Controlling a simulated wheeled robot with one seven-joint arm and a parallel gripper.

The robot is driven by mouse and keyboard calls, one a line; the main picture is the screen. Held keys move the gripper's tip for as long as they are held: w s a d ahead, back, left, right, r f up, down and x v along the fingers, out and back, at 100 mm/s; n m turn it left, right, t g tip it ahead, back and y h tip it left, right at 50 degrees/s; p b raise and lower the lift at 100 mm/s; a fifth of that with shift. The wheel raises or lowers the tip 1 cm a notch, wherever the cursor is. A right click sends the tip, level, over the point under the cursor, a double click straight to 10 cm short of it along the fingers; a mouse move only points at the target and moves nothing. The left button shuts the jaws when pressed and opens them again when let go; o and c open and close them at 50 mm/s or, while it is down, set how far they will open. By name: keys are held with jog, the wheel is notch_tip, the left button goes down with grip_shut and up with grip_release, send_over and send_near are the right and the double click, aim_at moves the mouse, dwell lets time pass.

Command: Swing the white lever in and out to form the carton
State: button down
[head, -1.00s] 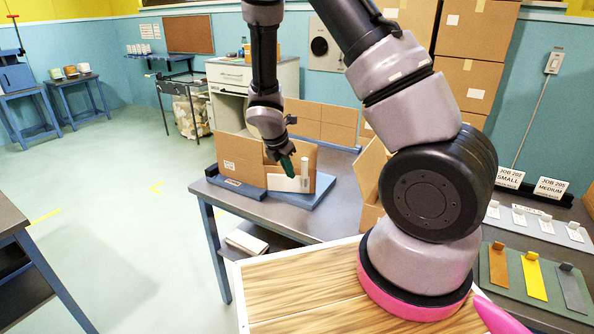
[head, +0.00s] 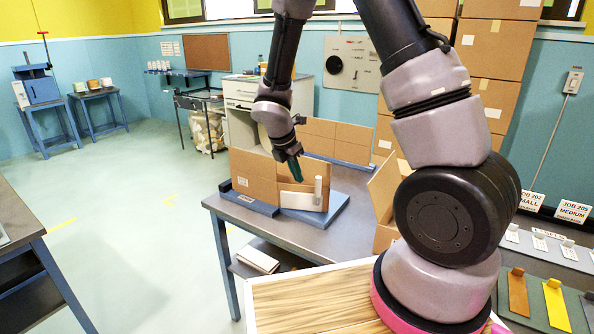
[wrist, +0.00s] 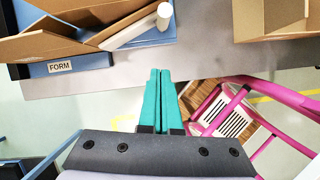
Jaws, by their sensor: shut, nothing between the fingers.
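The white lever (head: 301,201) is a flat white bar with an upright round handle (head: 318,188) at its right end, standing against the front of an open brown carton (head: 252,177) on the blue forming fixture (head: 338,203). In the wrist view the lever (wrist: 130,29) lies along the carton's flaps (wrist: 40,45), its round handle (wrist: 164,14) just beyond my fingertips. My gripper (head: 297,172) has teal fingers, shut and empty, up and left of the handle in the head view. In the wrist view my gripper (wrist: 159,72) shows a gap to the handle.
A "FORM" label (wrist: 60,67) marks the fixture's edge. Another open carton (head: 384,195) stands to the right on the grey table (head: 290,233). Flat cardboard (head: 340,138) stands behind. The tabletop in front of the lever is clear.

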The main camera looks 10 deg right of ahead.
aim_at(318, 176)
jog(key=w+d+f, duration=0.3)
jog(key=d+f, duration=0.2)
jog(key=f, duration=0.1)
jog(key=shift+w+d, duration=0.2)
jog(key=shift+w, duration=0.05)
jog(key=w+d+n+t, duration=0.1)
jog(key=w+d+n, duration=0.2)
jog(key=shift+w+d+n+y, duration=0.25)
jog(key=shift+w+n+y, duration=0.05)
jog(key=shift+n+y, duration=0.1)
jog(key=shift+w+d+n, duration=0.1)
jog(key=shift+w+n, duration=0.2)
jog(key=shift+w, duration=0.05)
